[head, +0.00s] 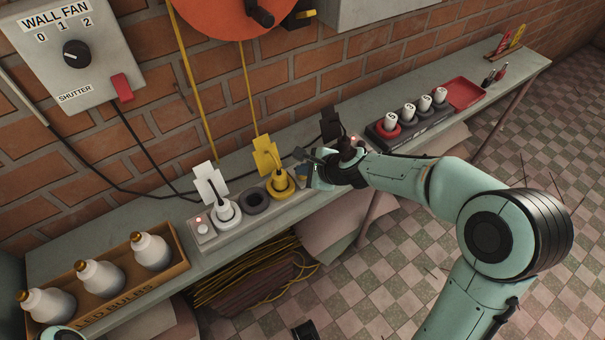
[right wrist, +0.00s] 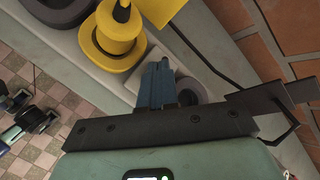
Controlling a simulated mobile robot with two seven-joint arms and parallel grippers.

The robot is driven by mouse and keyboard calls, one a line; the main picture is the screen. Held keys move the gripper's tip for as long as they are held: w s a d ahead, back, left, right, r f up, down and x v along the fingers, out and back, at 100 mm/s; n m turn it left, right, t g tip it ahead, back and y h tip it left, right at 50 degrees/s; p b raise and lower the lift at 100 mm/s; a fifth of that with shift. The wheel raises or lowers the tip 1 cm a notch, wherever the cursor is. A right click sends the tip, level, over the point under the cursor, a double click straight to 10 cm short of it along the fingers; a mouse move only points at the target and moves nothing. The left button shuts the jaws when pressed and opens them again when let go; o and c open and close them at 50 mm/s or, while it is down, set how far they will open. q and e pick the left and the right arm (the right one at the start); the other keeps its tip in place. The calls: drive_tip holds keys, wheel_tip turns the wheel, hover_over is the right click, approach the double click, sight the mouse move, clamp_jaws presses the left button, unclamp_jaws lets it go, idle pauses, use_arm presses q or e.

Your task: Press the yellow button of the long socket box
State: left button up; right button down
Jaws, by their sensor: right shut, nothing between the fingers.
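The long socket box (head: 240,236) is a pale strip on the shelf. It has a white button (head: 203,229) at its left end, a white socket with a plug (head: 228,212), an empty dark socket (head: 254,200) and a yellow socket with a yellow plug (head: 280,185). The yellow socket also shows in the right wrist view (right wrist: 112,45). My right gripper (head: 308,172) is shut and empty at the right end of the box, beside the yellow socket. Its fingers (right wrist: 157,72) partly cover a grey round part (right wrist: 190,90). I cannot make out a separate yellow button.
A box of light bulbs (head: 175,262) stands at left. A dark tray with several white-topped pieces (head: 410,135) and a red tray (head: 464,93) stand at right. Cables run along the brick wall behind, below the fan panel (head: 80,50). The shelf's front edge is close.

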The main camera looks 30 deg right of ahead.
sight(305, 178)
drive_tip(key=shift+f, duration=0.25)
drive_tip(key=shift+r, duration=0.15)
drive_tip(key=shift+r+p, duration=0.35)
drive_tip(key=shift+p, duration=0.05)
drive_tip(key=shift+r+p, duration=0.6)
drive_tip(key=shift+r, duration=0.05)
wheel_tip(305, 178, up, 4)
drive_tip(key=p, duration=0.3)
drive_tip(key=shift+f+p, duration=0.25)
drive_tip(key=shift+p, duration=0.05)
drive_tip(key=shift+r+p, duration=0.65)
drive_tip(key=shift+f, duration=0.1)
